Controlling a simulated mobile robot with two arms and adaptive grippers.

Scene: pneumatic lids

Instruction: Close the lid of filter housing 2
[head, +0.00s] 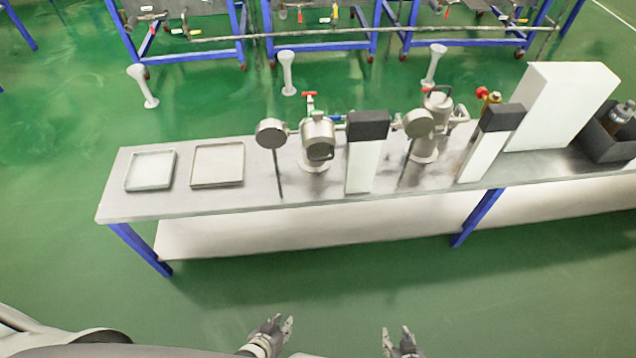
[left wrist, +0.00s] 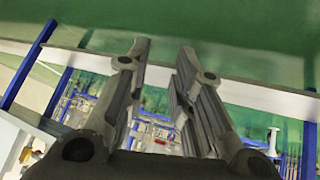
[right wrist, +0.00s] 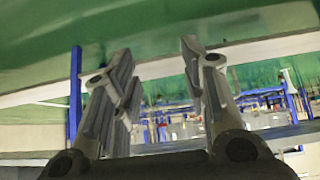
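Two steel filter housings stand on the bench, a left one (head: 318,142) and a right one (head: 436,118). I see no readable number, so I cannot tell which is housing 2. A round lid (head: 271,133) sticks out left of the left housing, and another round lid (head: 418,122) is left of the right housing; both look swung aside. My left gripper (head: 284,319) is open and empty, well in front of the bench; it also shows in the left wrist view (left wrist: 163,48). My right gripper (head: 395,330) is open and empty too, also in the right wrist view (right wrist: 160,50).
The steel bench (head: 240,198) carries two shallow trays, a left (head: 151,170) and a right (head: 217,164). A white box (head: 562,105) is right. Green floor before the bench is clear.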

